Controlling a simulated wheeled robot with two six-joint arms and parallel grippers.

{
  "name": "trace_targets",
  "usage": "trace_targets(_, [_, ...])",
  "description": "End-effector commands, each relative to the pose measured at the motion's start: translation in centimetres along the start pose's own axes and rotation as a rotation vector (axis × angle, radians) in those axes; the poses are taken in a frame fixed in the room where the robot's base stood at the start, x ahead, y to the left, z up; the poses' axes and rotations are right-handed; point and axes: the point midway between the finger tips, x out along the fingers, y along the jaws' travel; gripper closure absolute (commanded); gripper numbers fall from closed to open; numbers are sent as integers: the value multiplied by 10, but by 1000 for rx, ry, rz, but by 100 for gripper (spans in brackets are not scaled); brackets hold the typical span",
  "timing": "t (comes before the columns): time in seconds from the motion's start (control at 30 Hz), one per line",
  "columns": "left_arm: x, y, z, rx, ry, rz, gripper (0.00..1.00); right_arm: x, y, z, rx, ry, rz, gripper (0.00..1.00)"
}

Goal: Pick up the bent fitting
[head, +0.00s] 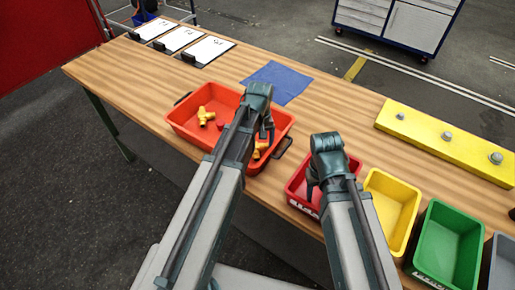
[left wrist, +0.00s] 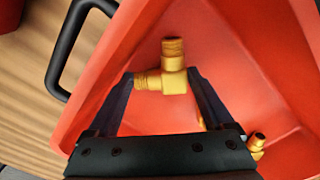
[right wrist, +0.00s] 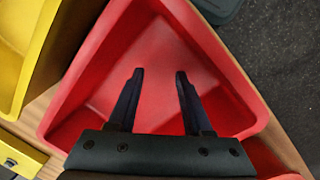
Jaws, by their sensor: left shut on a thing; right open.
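The bent fitting (left wrist: 174,78) is a brass-yellow elbow with threaded ends. In the left wrist view it sits between the two fingers of my left gripper (left wrist: 163,82), which is shut on it. In the head view the fitting (head: 259,149) shows only partly beside my left gripper (head: 266,132), over the right part of the orange-red tray (head: 182,118). My right gripper (right wrist: 159,75) is open and empty above the small red bin (right wrist: 72,110); in the head view the right gripper (head: 331,181) partly hides that bin.
Another yellow fitting (head: 205,116) lies in the tray's left part. Yellow (head: 388,205) and green (head: 447,245) bins stand to the right. A blue mat (head: 277,80) and a yellow bar with bolts (head: 450,142) lie behind. Bare wood separates mat and bar.

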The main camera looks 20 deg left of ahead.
Motion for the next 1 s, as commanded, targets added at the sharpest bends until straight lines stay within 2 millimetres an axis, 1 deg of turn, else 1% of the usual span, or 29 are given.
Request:
trace_targets(0.17, [-2,0,0,0,0,0,82,-2,0,0,0,0,0,50])
trace_targets(0.37, [-16,0,0,0,0,0,82,-16,2,1,0,0,0,50])
trace_targets(0.57, [-43,0,0,0,0,0,82,-43,4,2,0,0,0,50])
trace_targets(0.8, [-82,0,0,0,0,0,82,-81,8,5,-1,0,0,50])
trace_targets(0.9, [-94,0,0,0,0,0,82,-93,9,6,-2,0,0,50])
trace_targets(1.0, [-100,0,0,0,0,0,82,-99,10,6,-2,0,0,50])
